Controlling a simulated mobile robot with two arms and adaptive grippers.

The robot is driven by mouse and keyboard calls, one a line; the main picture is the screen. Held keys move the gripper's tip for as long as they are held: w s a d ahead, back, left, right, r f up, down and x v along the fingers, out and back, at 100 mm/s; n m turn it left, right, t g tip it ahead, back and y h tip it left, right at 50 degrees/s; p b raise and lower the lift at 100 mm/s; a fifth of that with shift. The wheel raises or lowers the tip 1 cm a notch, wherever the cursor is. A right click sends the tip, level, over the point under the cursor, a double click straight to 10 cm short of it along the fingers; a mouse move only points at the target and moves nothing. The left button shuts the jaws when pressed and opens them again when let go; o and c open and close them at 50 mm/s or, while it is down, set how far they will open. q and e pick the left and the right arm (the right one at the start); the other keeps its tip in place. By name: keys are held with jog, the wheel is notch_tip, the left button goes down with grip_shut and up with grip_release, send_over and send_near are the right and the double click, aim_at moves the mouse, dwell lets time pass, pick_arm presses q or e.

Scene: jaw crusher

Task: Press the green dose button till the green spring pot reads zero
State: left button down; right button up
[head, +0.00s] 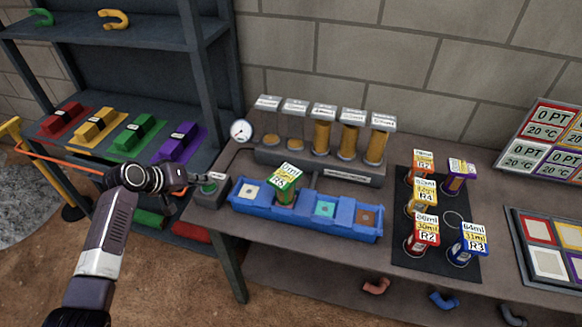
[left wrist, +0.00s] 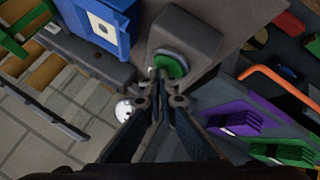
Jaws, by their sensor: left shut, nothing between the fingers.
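The green dose button (head: 209,187) sits on a grey box (head: 212,197) at the table's left edge. In the left wrist view the button (left wrist: 172,62) is a round green cap just beyond my fingertips. My left gripper (head: 196,180) is shut and empty, its tips at the button's near edge; I cannot tell whether they touch it. The green spring pot (head: 284,184) stands in the second compartment from the left of the blue tray (head: 310,219). Its tilted label shows "R6" and an "ml" figure too small to read surely. My right gripper is out of view.
A dial gauge (head: 241,131) and a row of amber cylinders (head: 322,135) stand behind the tray. Several labelled pots, such as the blue one (head: 467,246), stand on a dark mat to the right. A shelf with coloured blocks (head: 133,133) is at the left.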

aim_at(207, 187)
pick_arm(q)
jog(key=shift+s+d+f, duration=0.1)
jog(key=shift+s+f, duration=0.2)
jog(key=shift+f, duration=0.15)
jog(key=shift+r, duration=0.1)
jog(key=r+p, duration=0.3)
jog(key=r, duration=0.1)
jog(key=r+p, duration=0.2)
jog(key=shift+w+r+p, duration=0.25)
jog(key=shift+p, duration=0.1)
